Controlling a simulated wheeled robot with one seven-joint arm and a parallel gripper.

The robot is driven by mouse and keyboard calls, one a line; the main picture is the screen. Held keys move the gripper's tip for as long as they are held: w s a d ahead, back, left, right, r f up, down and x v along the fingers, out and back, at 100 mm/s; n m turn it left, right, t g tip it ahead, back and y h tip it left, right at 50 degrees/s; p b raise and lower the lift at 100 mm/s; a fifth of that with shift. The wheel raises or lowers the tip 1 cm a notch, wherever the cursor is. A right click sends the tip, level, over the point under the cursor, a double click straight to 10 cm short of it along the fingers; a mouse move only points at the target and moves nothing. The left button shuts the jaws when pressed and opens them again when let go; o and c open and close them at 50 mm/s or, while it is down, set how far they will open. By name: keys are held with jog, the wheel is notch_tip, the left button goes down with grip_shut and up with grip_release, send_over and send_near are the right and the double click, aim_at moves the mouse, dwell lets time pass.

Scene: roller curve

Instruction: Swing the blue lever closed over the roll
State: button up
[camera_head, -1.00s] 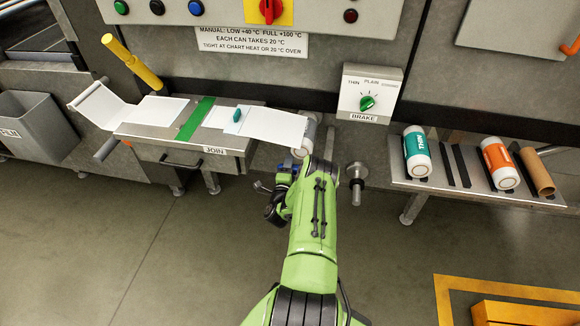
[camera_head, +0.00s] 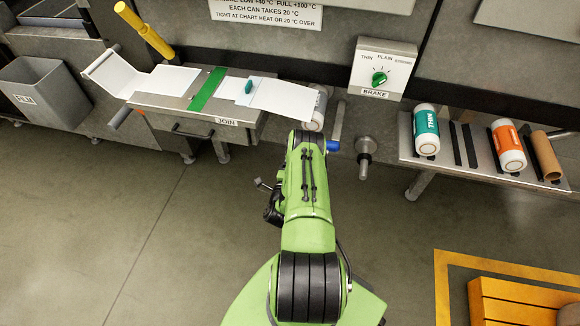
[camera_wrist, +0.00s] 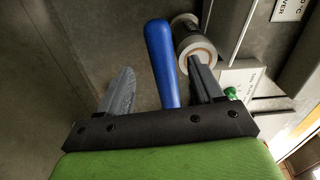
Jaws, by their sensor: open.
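The blue lever (camera_wrist: 162,65) shows in the wrist view as a rounded handle reaching between my gripper's two fingers. My gripper (camera_wrist: 158,68) is open, with one finger on each side of the handle; I see a gap on the left and cannot tell whether the right finger touches. The roll (camera_wrist: 193,45) is just right of the handle, with its pale core end showing. In the head view, only a bit of the blue lever (camera_head: 333,145) shows beside my arm, below the white roll (camera_head: 319,108) at the table's right end. My arm hides the fingers there.
White web lies over the join table (camera_head: 190,101), with a green strip across it. A metal spindle (camera_head: 365,152) sticks out right of the roll. The brake box (camera_head: 382,68) is above. A shelf at right holds a teal roll (camera_head: 426,130), an orange roll (camera_head: 508,146) and a brown core (camera_head: 545,155).

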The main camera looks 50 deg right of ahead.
jog(key=p+v, duration=0.5)
jog(key=p, duration=0.6)
jog(key=shift+s+a, duration=0.15)
jog(key=shift+a, duration=0.05)
